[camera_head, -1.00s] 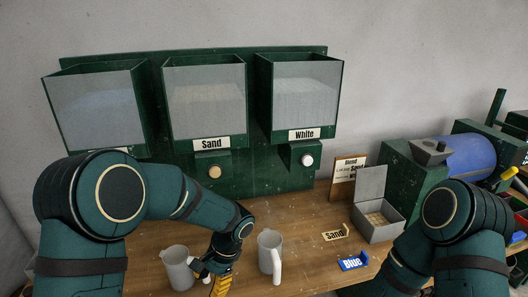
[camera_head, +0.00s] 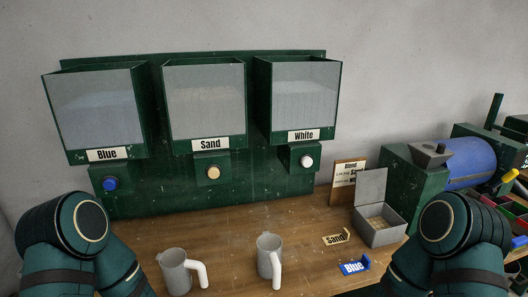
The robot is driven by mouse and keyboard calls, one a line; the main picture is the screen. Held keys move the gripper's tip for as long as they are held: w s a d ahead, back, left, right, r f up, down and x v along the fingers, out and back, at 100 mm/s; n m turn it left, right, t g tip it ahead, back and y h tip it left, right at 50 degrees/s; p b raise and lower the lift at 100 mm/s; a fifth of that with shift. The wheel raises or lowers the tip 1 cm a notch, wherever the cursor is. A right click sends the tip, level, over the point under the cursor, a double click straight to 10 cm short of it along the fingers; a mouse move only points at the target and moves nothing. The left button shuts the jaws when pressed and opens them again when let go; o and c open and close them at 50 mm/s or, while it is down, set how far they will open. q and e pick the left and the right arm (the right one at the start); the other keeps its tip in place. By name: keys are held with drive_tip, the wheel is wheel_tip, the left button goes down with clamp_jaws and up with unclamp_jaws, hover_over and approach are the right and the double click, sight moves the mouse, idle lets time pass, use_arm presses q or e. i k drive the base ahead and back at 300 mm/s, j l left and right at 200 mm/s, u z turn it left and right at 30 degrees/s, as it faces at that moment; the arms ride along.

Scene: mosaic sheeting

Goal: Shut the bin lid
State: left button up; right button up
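A small grey bin (camera_head: 379,230) stands on the right part of the wooden bench. Its hinged lid (camera_head: 371,187) stands up, open, along the back edge, and light tan contents show inside. My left arm shows at the lower left and my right arm at the lower right, just in front of the bin's right side. Neither gripper is in the picture. Three green dispensers with clear fronts stand at the back: Blue (camera_head: 98,105), Sand (camera_head: 206,103) and White (camera_head: 305,97). Their tops show no closed lid.
Two grey jugs, one at left (camera_head: 175,271) and one at centre (camera_head: 265,257), stand at the front. A Sand tag (camera_head: 336,239) and a Blue tag (camera_head: 354,266) lie before the bin. A blue drum (camera_head: 468,162) is at right. The bench's middle is clear.

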sight(371, 185)
drive_tip(key=i+l+u, duration=0.1)
drive_tip(key=l+u, duration=0.15)
drive_tip(key=l, duration=0.4)
drive_tip(key=l+u, duration=0.3)
drive_tip(key=l, duration=0.4)
drive_tip(key=i, duration=0.05)
